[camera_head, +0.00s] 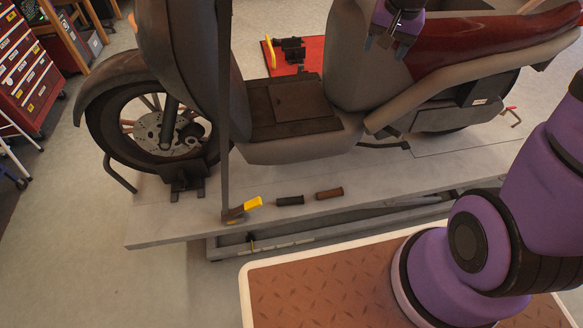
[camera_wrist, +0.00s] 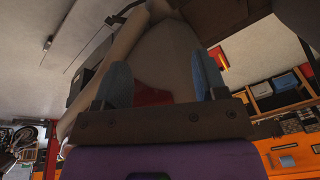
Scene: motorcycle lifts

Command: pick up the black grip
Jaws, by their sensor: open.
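The black grip (camera_head: 290,200) is a short dark cylinder lying on the grey lift platform, near its front edge. It lies between a yellow-handled strap buckle (camera_head: 243,209) on its left and a brown grip (camera_head: 329,193) on its right. My gripper (camera_head: 385,42) is at the top of the head view, in front of the motorcycle and well above and to the right of the black grip. In the wrist view its two blue-padded fingers (camera_wrist: 163,82) stand apart with nothing held between them. The black grip cannot be made out in the wrist view.
The motorcycle (camera_head: 300,135) stands on the lift platform (camera_head: 160,228) behind the grips. A dark strap (camera_head: 224,130) runs down to the buckle. A red tool chest (camera_head: 25,70) stands at the far left. The platform front around the grips is otherwise clear.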

